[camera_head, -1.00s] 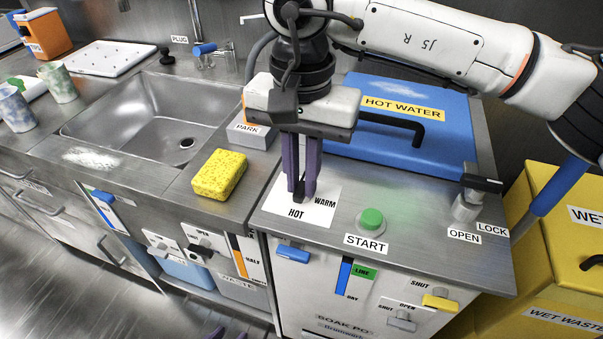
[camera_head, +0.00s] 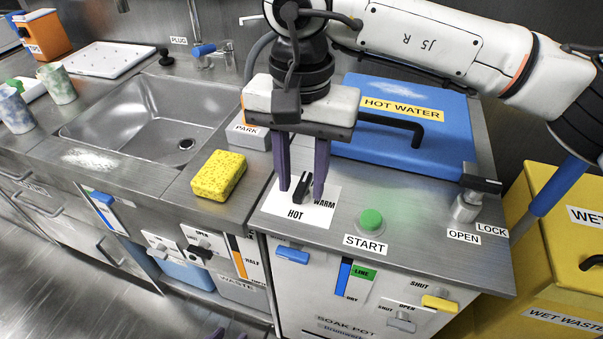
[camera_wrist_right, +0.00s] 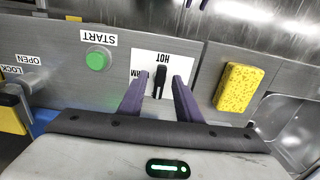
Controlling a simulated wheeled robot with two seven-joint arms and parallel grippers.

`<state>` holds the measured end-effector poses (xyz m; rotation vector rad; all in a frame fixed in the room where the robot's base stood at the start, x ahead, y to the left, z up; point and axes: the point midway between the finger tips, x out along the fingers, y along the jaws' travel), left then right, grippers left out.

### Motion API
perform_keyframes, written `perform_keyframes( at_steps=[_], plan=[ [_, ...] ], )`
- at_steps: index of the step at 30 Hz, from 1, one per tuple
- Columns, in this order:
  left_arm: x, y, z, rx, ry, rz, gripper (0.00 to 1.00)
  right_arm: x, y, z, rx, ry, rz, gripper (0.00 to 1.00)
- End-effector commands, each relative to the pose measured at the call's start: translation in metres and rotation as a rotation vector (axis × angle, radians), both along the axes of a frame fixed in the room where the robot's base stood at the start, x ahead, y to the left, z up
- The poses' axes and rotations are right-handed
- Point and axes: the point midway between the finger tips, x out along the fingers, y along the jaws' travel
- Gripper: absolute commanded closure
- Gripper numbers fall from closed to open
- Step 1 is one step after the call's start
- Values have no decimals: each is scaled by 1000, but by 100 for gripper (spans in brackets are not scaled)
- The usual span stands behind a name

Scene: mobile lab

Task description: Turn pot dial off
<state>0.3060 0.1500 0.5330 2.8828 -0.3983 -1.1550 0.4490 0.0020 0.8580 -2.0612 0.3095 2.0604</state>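The pot dial (camera_head: 302,188) is a black bar knob on a white plate with HOT and WARM labels, on the steel counter of the soak pot. Its bar runs from near the HOT label toward the pot lid; any OFF mark is not readable. My right gripper (camera_head: 301,192) points down over it, with its purple fingers open on either side. In the right wrist view the dial (camera_wrist_right: 160,82) stands between the fingers with a gap on both sides. My left gripper (camera_head: 229,335) shows only as two purple tips, apart, at the bottom edge.
A green START button (camera_head: 371,219) is right of the dial plate. The blue HOT WATER lid (camera_head: 410,135) and its black handle lie behind. A yellow sponge (camera_head: 219,175) is to the left, beside the sink (camera_head: 150,122). A lock lever (camera_head: 468,200) stands at right.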

Motion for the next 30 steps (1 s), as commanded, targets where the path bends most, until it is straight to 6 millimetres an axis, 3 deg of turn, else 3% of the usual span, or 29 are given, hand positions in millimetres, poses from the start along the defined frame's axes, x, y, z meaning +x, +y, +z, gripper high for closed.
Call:
perform_keyframes(
  at_steps=[5, 12, 18, 30],
  plan=[
    [0, 0, 2, 1, 1, -1, 69, 1, 0, 17, 1, -3, 0, 69],
    [-2, 1, 5, 9, 9, -4, 69, 1, 1, 65, 2, -4, -1, 69],
    [-1, 2, 7, 15, 9, -7, 69, 0, 0, 94, 1, -1, 0, 69],
    [-2, 3, 3, 19, 15, -8, 69, 0, 0, 103, 0, 0, 1, 69]
  ],
)
